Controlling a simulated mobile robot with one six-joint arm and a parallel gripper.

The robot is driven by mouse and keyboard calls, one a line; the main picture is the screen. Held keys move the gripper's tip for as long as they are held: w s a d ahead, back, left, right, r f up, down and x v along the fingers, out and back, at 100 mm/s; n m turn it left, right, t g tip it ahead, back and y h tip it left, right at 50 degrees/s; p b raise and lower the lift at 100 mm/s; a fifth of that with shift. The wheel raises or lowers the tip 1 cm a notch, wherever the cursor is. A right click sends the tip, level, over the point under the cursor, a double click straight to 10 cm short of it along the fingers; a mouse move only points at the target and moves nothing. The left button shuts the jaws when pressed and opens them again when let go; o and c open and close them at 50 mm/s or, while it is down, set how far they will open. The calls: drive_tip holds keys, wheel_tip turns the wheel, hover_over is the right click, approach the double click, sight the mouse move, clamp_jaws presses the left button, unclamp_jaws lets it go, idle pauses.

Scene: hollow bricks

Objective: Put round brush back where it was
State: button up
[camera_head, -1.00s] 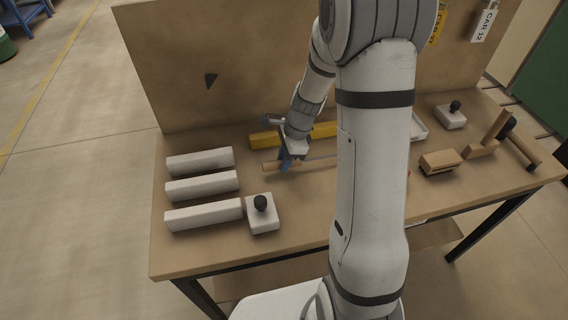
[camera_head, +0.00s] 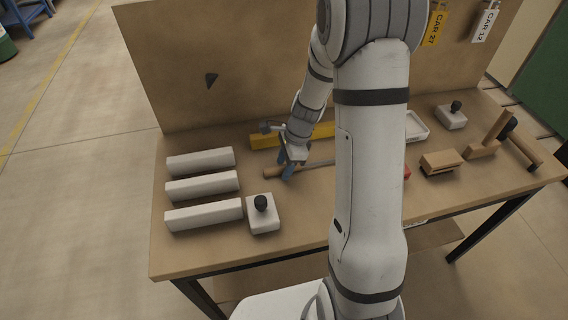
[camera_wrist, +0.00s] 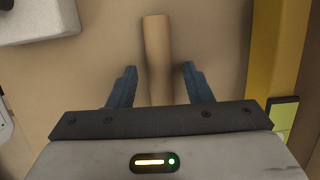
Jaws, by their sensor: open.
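The round brush shows in the head view as a wooden handle (camera_head: 273,172) with a thin rod running right, behind my arm. Its far end is hidden by my arm, so I cannot make out the bristles. In the wrist view the plain wooden handle (camera_wrist: 157,50) lies between the two blue fingers, with a gap on both sides. My gripper (camera_head: 287,173) is open, low over the bench, and straddles the handle. It also shows in the wrist view (camera_wrist: 159,69).
A yellow bar (camera_head: 265,140) lies just behind the handle. Several white blocks (camera_head: 203,186) and a white block with a black knob (camera_head: 262,213) are at left. Wooden tools (camera_head: 440,162) stand at right. A backboard (camera_head: 240,60) rises behind.

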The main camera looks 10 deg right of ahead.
drive_tip(key=v, duration=1.2)
drive_tip(key=s+a+r+n+t+h, duration=0.1)
drive_tip(key=s+r+n, duration=0.3)
drive_tip(key=s+n, duration=0.5)
drive_tip(key=s+a+r+n+t+h, duration=0.1)
drive_tip(key=s+r+n, duration=0.3)
drive_tip(key=s+n, duration=0.5)
drive_tip(key=shift+s+a+r+h+p, duration=0.15)
drive_tip(key=shift+s+r+h+p, duration=0.2)
drive_tip(key=shift+h, duration=0.25)
